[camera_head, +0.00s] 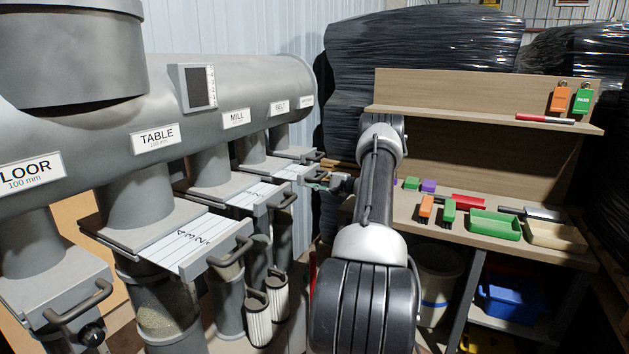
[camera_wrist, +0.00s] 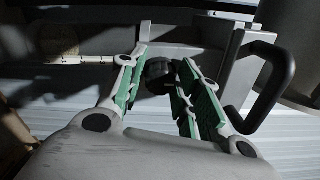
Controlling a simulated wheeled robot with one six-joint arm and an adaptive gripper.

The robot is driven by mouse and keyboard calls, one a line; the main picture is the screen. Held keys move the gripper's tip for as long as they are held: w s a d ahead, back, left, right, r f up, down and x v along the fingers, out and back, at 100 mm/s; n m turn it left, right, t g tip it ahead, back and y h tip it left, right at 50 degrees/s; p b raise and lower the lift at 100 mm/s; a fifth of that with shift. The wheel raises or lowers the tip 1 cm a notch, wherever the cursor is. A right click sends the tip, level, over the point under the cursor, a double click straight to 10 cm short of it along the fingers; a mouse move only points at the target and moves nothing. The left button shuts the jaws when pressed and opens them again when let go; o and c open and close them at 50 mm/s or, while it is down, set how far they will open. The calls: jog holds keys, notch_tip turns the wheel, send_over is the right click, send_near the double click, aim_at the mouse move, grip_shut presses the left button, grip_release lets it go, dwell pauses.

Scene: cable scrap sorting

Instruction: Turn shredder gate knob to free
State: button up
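In the wrist view, a small dark round knob (camera_wrist: 159,73) sits on the grey gate body beside a black bar handle (camera_wrist: 272,88). My gripper (camera_wrist: 162,62) has its two green-padded fingers on either side of the knob. The fingers are apart, with a gap at the knob's left; contact on the right cannot be told. In the head view my gripper (camera_head: 341,184) is small and partly hidden by my arm, close to the far gates. The farthest duct label (camera_head: 306,101) is too small to read. The knob's setting cannot be read.
A grey duct with TABLE (camera_head: 155,137), MILL (camera_head: 236,118) and BELT (camera_head: 279,104) labels runs along the left. Slide gates with protruding handles (camera_head: 231,250) stand below it. A wooden bench (camera_head: 410,216) with trays and tools is at the right.

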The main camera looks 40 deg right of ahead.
jog(key=shift+o, duration=0.7)
jog(key=shift+s+d, duration=0.1)
jog(key=shift+s, duration=0.05)
jog(key=v, duration=1.1)
jog(key=shift+s, duration=0.3)
